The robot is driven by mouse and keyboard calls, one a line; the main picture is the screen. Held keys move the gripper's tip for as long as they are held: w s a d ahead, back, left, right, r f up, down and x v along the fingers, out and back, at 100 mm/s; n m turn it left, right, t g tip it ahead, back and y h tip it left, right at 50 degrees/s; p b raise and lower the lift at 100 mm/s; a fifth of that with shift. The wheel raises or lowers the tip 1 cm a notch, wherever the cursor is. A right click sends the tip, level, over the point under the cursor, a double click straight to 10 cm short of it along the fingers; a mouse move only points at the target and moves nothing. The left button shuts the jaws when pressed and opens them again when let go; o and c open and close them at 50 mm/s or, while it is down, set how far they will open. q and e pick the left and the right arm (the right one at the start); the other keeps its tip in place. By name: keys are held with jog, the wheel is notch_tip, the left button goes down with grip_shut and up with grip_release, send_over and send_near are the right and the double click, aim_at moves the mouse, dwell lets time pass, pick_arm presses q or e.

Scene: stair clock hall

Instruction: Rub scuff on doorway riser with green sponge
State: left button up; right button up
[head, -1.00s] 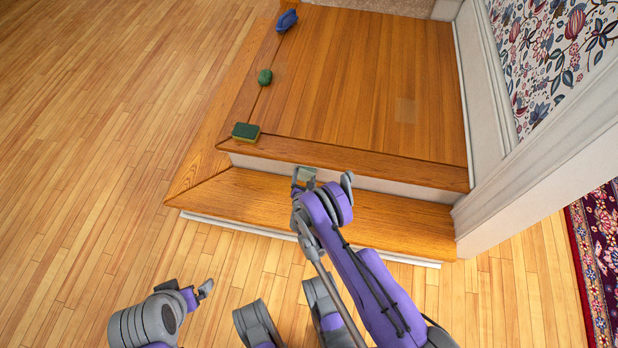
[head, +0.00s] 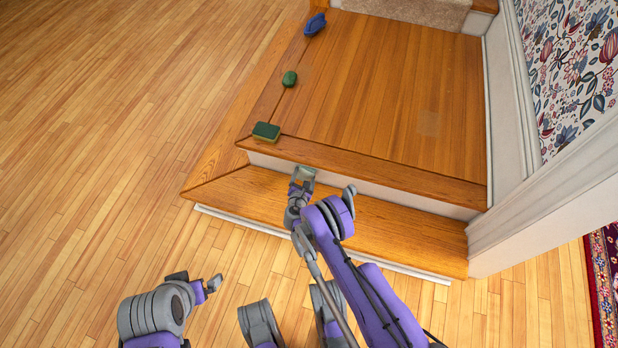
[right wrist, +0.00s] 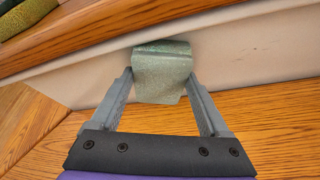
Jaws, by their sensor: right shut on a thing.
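My right gripper (head: 302,178) is shut on a pale grey-green pad (right wrist: 163,72), which is held against the cream riser (right wrist: 262,52) under the landing's front edge. The pad also shows in the head view (head: 306,173). I cannot tell whether it touches the riser. A faint grey smudge or shadow shows on the riser just right of the pad; a scuff is not clear. A dark green sponge with a yellow underside (head: 265,132) lies on the landing's front left corner, apart from the gripper. My left gripper (head: 214,284) is low over the floor; its jaws are unclear.
A small dark green lump (head: 289,78) and a blue brush-like thing (head: 315,24) lie along the landing's left edge. The lower wooden step (head: 400,236) is clear. A white door frame (head: 545,215) stands right, with a patterned rug (head: 606,285) beyond it.

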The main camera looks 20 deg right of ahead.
jog(key=shift+w+a+r, duration=0.1)
jog(key=shift+w+a, duration=0.35)
jog(key=shift+a, duration=0.05)
jog(key=shift+s+a, duration=0.25)
jog(key=shift+s, duration=0.05)
jog(key=shift+s+a+p, duration=0.15)
jog(key=shift+s+a, duration=0.3)
jog(key=shift+s, duration=0.3)
jog(key=shift+s+a+p, duration=0.2)
jog(key=shift+s+a, duration=0.25)
jog(key=shift+s, duration=0.3)
jog(key=shift+s+a+p, duration=0.15)
jog(key=shift+s+a, duration=0.3)
jog(key=shift+s, duration=0.3)
jog(key=shift+s+a, duration=0.45)
jog(key=shift+s, duration=0.2)
jog(key=shift+s+a, duration=0.4)
jog(key=shift+s, duration=0.25)
